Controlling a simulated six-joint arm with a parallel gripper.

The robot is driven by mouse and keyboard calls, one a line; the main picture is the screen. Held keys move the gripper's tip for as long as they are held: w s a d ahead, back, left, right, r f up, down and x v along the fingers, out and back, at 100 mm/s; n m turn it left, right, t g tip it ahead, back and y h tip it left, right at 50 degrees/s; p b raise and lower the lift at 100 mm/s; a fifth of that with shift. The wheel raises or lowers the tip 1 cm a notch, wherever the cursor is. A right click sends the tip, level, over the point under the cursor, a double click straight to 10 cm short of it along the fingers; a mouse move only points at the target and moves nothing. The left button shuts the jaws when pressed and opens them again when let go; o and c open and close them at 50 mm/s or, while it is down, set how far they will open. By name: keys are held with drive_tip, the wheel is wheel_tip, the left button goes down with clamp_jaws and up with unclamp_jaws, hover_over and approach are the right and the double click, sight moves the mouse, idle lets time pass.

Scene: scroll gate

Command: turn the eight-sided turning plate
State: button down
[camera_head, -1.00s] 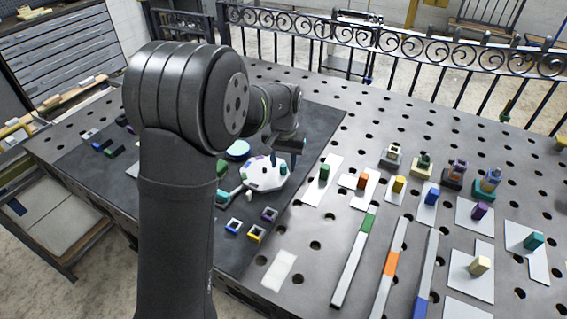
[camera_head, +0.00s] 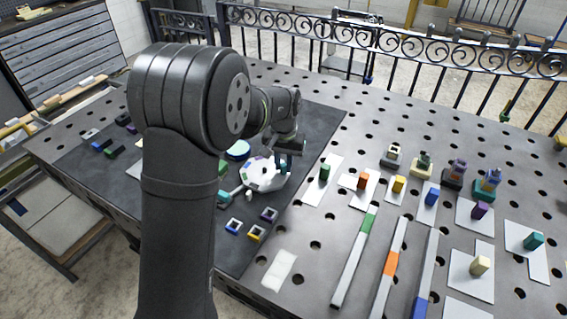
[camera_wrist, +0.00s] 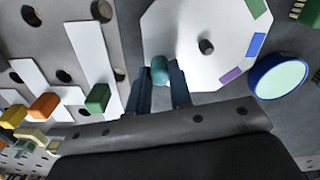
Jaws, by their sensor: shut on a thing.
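The eight-sided turning plate (camera_head: 266,183) is white with coloured marks along its edge and lies flat on the dark mat. In the wrist view the plate (camera_wrist: 190,22) shows a dark centre pin (camera_wrist: 206,46) and green, blue and purple edge marks. A teal upright knob (camera_wrist: 159,70) stands near the plate's rim. My gripper (camera_wrist: 163,82) is shut on this knob, one finger on each side. In the head view my gripper (camera_head: 287,163) is down at the plate's right side, and its fingers mostly hide the knob.
A round pale-green disc (camera_wrist: 279,77) lies close beside the plate. White strips with a green block (camera_wrist: 97,98) and an orange block (camera_wrist: 43,107) lie on the other side. Small coloured square frames (camera_head: 256,234) lie in front. A scrolled iron gate (camera_head: 400,50) stands at the back.

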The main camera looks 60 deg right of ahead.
drive_tip(key=d+n, duration=0.1)
drive_tip(key=n, duration=0.1)
drive_tip(key=w+n, duration=0.1)
drive_tip(key=n, duration=0.1)
drive_tip(key=shift+w+d, duration=0.1)
drive_tip(key=shift+d, duration=0.25)
drive_tip(key=shift+w+d+n, duration=0.3)
drive_tip(key=shift+w+n, duration=0.15)
drive_tip(key=shift+n, duration=0.65)
drive_tip(key=shift+w+d+n, duration=0.3)
drive_tip(key=shift+w+n, duration=0.1)
drive_tip(key=shift+n, duration=0.7)
drive_tip(key=c, duration=1.3)
unclamp_jaws()
wheel_tip(320, 180, up, 18)
drive_tip(key=shift+f, duration=0.25)
drive_tip(key=shift+f, duration=0.15)
